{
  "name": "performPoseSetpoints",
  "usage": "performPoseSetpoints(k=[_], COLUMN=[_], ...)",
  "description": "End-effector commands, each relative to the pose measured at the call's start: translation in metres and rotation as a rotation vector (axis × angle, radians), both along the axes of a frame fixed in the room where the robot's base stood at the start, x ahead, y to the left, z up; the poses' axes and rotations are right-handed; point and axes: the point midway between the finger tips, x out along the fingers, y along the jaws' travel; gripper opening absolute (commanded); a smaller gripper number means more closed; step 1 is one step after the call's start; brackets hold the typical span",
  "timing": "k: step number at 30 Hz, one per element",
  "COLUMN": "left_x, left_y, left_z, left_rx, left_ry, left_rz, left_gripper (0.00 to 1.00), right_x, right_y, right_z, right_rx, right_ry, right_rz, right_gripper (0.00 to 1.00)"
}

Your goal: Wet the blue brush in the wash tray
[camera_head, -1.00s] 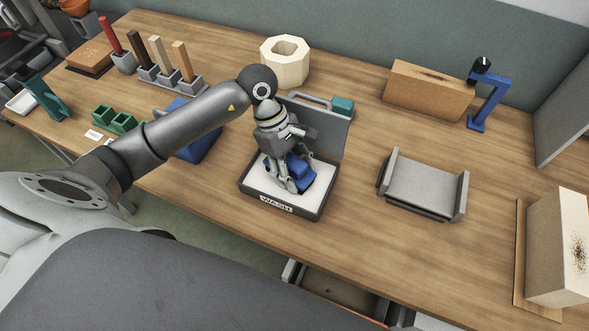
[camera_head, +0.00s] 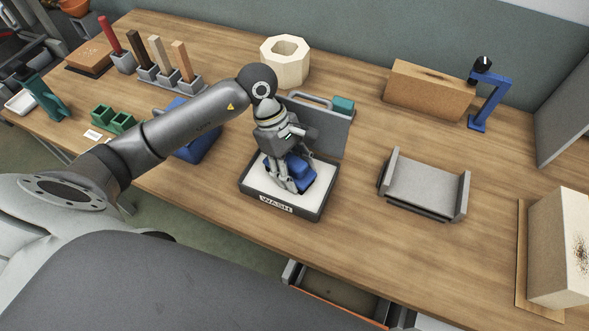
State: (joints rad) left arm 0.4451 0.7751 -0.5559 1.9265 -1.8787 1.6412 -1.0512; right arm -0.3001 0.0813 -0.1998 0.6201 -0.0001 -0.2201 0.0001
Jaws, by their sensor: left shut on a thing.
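The wash tray (camera_head: 318,208) is a dark, low tray with a white inside and a "WASH" label on its front. It stands on the wooden table in the middle of the head view. My left gripper (camera_head: 289,186) points down over the tray and is shut on the blue brush (camera_head: 302,171). The brush is inside the tray's outline, low over the white inside. The gripper hides part of it, and I cannot tell whether it touches the tray's surface. My right gripper is not in view.
A grey panel with a handle (camera_head: 331,128) stands right behind the tray. A grey cradle (camera_head: 425,184) is to the right, with bare table between. Several upright handled tools (camera_head: 160,55) stand at the back left. An open drawer (camera_head: 335,298) is below the front edge.

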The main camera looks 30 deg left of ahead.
Motion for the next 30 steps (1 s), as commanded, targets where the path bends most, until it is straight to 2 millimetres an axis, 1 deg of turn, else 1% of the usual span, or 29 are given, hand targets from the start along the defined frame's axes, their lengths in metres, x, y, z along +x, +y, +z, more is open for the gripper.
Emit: performPoseSetpoints(k=[12, 16, 30], left_x=[-0.002, -0.001, 0.000], left_y=[0.000, 0.000, 0.000], left_z=[-0.002, 0.000, 0.037], left_rx=[0.002, 0.002, 0.000], left_ry=[0.005, 0.006, 0.001], left_rz=[-0.001, -0.001, -0.001], left_gripper=[0.25, 0.25, 0.25], right_x=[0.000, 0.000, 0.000], right_y=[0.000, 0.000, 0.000], right_z=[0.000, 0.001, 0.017], right_rx=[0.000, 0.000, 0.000], right_ry=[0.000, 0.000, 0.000], right_rz=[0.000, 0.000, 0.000], right_gripper=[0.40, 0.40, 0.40])
